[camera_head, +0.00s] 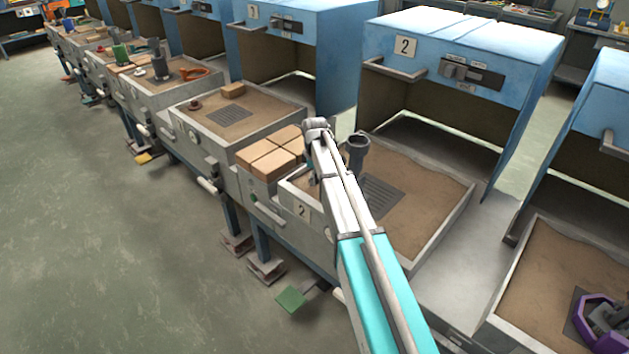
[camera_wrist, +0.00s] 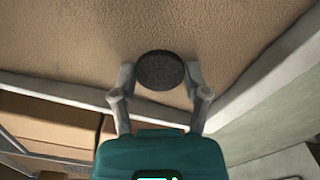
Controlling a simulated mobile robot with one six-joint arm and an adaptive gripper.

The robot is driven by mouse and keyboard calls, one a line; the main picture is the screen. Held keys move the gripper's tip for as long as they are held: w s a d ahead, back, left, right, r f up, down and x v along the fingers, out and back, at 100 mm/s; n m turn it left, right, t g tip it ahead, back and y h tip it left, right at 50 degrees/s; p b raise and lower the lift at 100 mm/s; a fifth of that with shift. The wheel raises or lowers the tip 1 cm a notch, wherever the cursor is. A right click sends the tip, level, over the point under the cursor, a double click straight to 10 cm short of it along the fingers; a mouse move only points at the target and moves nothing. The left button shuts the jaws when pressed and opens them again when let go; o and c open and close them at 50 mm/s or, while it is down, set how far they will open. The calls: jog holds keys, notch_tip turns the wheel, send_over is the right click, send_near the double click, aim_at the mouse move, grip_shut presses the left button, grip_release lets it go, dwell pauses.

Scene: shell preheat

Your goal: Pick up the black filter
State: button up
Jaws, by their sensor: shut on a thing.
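The black filter (camera_wrist: 160,71) is a round, dark, rough-faced disc in the wrist view. It sits between the tips of my gripper (camera_wrist: 160,78), one finger on each side, and the fingers are shut on it. Brown sand lies behind it; I cannot tell whether the filter touches the sand or hangs above it. In the head view my arm reaches over the front left of the sand bed (camera_head: 430,205) at station 2, and my own arm hides the gripper's tips and the filter.
A dark grey upright cylinder (camera_head: 358,150) stands by a floor grate (camera_head: 382,194) in the sand bed. Tan blocks (camera_head: 268,158) sit left of my arm. The blue hood marked 2 (camera_head: 465,50) rises behind. A grey rim (camera_wrist: 265,80) borders the sand.

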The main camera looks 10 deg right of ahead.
jog(key=shift+r, duration=0.2)
notch_tip(320, 180, up, 10)
jog(key=p, duration=1)
jog(key=shift+f, duration=0.2)
dwell(0.6)
notch_tip(320, 180, up, 24)
jog(key=p, duration=2.4)
jog(key=shift+r, duration=0.25)
jog(key=shift+a, duration=0.15)
